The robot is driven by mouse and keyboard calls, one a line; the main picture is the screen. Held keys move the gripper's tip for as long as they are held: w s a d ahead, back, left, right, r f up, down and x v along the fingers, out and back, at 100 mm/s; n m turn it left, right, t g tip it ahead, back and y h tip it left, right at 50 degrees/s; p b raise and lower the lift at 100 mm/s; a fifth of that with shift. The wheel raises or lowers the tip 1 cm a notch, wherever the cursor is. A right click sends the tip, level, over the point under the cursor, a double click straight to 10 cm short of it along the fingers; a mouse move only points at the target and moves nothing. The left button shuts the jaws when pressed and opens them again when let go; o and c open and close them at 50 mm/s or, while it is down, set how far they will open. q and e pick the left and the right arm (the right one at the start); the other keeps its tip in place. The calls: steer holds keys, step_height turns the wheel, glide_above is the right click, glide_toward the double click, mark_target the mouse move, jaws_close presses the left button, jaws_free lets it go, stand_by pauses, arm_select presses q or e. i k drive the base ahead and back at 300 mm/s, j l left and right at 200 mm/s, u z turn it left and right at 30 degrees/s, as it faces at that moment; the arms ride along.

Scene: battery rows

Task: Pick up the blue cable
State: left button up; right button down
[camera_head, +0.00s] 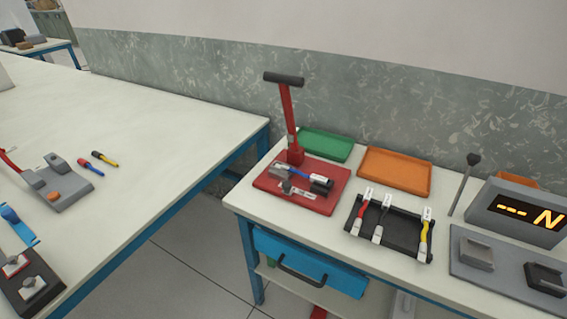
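A short blue piece that looks like the blue cable (299,176) lies across the red base plate (266,181) of a hand press on the right bench. Light and dark end parts are at its two ends, and grey blocks are beside it. A black rack (400,238) to its right holds a red cable (363,208), a dark grey cable (381,221) and a yellow cable (424,236), each with white connectors. Neither of my grippers is in view.
The press lever (288,115) stands upright behind the blue piece. A green tray (326,145), an orange tray (395,171) and a display box (522,212) stand on the same bench. The left bench (160,125) is mostly clear, with tools at its left.

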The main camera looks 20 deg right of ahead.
mark_target(314, 177)
steer(key=i+z, duration=0.15)
steer(key=z, duration=0.25)
steer(key=i+z, duration=0.15)
steer(key=z, duration=0.2)
steer(key=i+j+z, duration=0.1)
steer(key=z, duration=0.3)
